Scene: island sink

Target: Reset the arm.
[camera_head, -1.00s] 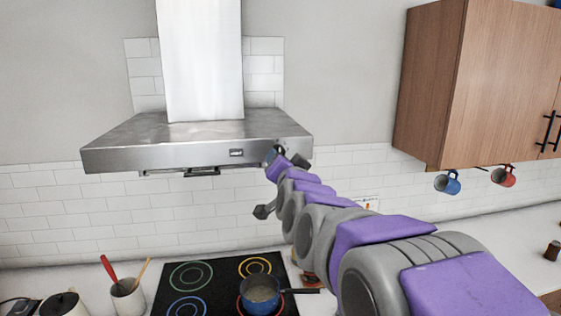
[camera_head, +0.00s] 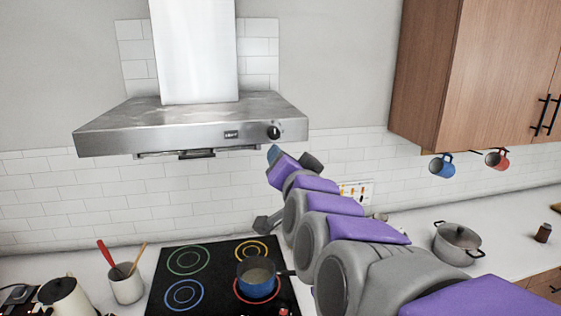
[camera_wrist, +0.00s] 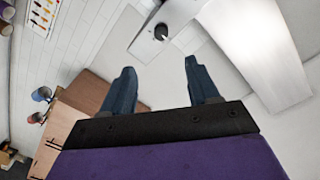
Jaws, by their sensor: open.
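My gripper (camera_wrist: 158,82) is open in the wrist view, with its two dark blue fingers apart and nothing between them. Beyond the fingers are the wall and the range hood's control knob (camera_wrist: 161,32). In the head view my purple and grey arm reaches from the lower right towards the hood. The gripper end (camera_head: 274,153) is small there and partly hidden by my arm. It appears just below the hood's right end, above the stove.
The steel range hood (camera_head: 190,122) is close to my gripper. Below, a blue pot (camera_head: 258,285) is on the black stove (camera_head: 215,258). A wooden cabinet (camera_head: 430,75) with hanging mugs (camera_head: 442,167) is at right. A grey pot (camera_head: 457,243) stands on the right counter.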

